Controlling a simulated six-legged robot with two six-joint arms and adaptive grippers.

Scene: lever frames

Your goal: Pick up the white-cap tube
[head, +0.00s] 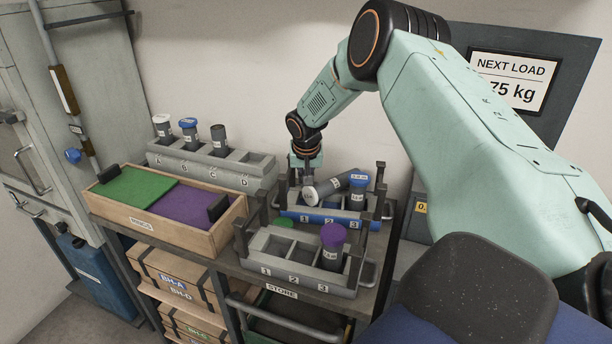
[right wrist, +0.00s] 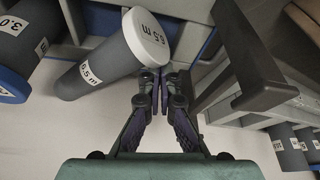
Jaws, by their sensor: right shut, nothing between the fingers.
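A grey tube with a white cap (head: 333,184) lies tilted over the blue-fronted rack (head: 318,218), cap toward the lower left. In the right wrist view its label reads "6.5 m" (right wrist: 102,68), and its cap is just left of the fingertips. My right gripper (head: 309,180) is shut and empty beside the cap; it also shows in the right wrist view (right wrist: 165,76). I cannot tell whether they touch. Another white-cap tube (head: 163,130) stands upright in slot A of the back rack (head: 200,158). My left gripper is not in view.
A blue-cap tube (head: 357,192) stands beside the tilted tube. Upright handles flank both racks. A wooden box (head: 165,229) with green and purple pads stands left.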

